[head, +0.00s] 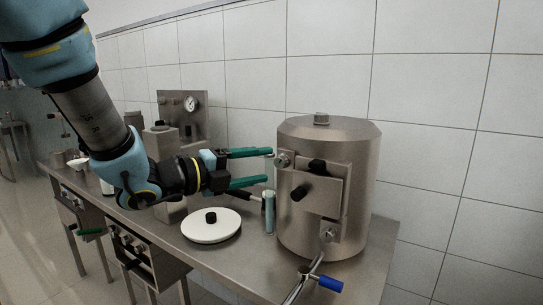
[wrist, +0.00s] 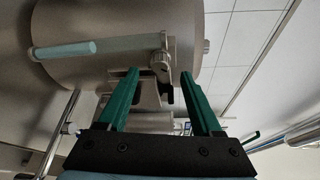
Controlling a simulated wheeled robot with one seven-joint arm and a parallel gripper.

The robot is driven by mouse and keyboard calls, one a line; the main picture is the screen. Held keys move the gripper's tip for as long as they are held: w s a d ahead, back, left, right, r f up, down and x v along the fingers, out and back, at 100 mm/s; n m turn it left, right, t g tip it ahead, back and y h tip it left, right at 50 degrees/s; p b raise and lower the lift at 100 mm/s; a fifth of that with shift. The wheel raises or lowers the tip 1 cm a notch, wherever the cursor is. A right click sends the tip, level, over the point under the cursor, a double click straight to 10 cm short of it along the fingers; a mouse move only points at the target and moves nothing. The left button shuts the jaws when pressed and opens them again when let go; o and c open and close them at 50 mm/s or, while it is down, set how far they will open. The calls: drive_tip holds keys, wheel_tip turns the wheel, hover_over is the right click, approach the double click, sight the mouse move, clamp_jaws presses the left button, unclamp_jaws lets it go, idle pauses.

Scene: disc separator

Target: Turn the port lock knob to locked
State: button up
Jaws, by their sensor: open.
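A steel drum-shaped separator (head: 355,190) stands on the right of the bench. A square plate (head: 330,192) on its front carries a black knob (head: 300,192) and a second black part (head: 317,166) at its top. A small round metal knob (head: 282,160) sits at the plate's upper left corner; it appears as a metal fitting (wrist: 160,62) in the wrist view. I cannot tell which one is the port lock knob, nor its lock position. My gripper (head: 269,166) is open and empty, its green fingers pointing at the drum's left side near the metal knob. It also shows in the wrist view (wrist: 159,73).
A clear upright tube (head: 269,212) stands just below my fingers, beside the drum. A white round lid (head: 211,226) lies on the bench left of it. A blue-handled valve (head: 330,283) sticks out at the front edge. A gauge panel (head: 185,110) stands behind, before the tiled wall.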

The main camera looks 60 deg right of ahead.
sight(278, 164)
drive_tip(key=shift+p+x, duration=0.45)
drive_tip(key=shift+x, duration=1.4)
clamp_jaws()
